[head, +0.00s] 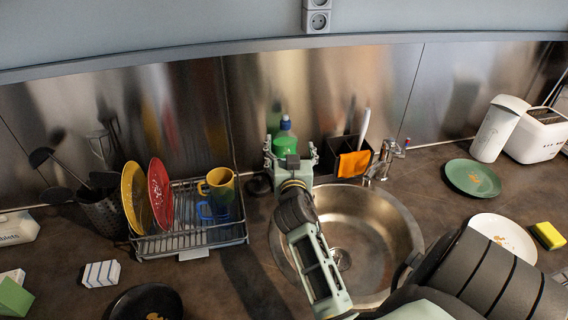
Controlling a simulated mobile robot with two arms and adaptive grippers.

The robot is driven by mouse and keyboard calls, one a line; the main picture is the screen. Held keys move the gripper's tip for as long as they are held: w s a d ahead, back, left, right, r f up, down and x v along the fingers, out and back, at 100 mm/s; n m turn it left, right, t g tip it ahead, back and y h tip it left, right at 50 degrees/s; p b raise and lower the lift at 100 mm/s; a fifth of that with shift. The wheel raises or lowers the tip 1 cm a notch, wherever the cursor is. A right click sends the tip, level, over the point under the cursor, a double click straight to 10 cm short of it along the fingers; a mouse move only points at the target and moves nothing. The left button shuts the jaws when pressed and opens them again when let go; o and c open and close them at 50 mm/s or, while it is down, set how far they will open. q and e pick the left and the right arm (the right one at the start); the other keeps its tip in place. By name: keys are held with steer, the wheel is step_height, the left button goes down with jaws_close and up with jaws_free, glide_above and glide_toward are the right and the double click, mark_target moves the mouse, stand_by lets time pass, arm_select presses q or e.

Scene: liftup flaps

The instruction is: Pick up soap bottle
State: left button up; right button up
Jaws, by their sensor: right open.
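The soap bottle (285,140) is green with a blue cap. It stands upright at the back of the counter, against the metal backsplash and left of the sink caddy. My right gripper (290,152) is open in front of it, with one finger to each side of the bottle in the picture. The gripper hides the bottle's lower part, and I cannot tell whether the fingers touch it. My left gripper is not in view.
A sink (390,235) lies under my right arm, with a tap (388,158) behind it. A black caddy (330,150) with an orange cloth (354,164) stands close right of the bottle. A dish rack (190,240) with plates and mugs stands to the left.

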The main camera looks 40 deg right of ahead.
mark_target(286, 148)
step_height(286, 148, down, 4)
steer(key=b, duration=0.2)
steer(key=shift+r+b, duration=0.2)
steer(key=shift+b, duration=0.15)
steer(key=shift+w+f, duration=0.15)
steer(key=shift+f, duration=0.05)
steer(key=shift+w+d+r, duration=0.15)
steer(key=shift+w+d, duration=0.3)
steer(key=shift+w, duration=0.1)
steer(key=shift+p+x, duration=0.4)
steer(key=shift+x, duration=0.4)
steer(key=x, duration=0.2)
steer(key=p+x, duration=0.1)
steer(key=x, duration=0.1)
steer(key=shift+w+a, duration=0.25)
steer(key=shift+w+d, duration=0.25)
steer(key=shift+w, duration=0.05)
steer(key=c, duration=2)
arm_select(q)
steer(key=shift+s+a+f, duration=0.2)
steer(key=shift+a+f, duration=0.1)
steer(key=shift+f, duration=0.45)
arm_select(e)
jaws_close()
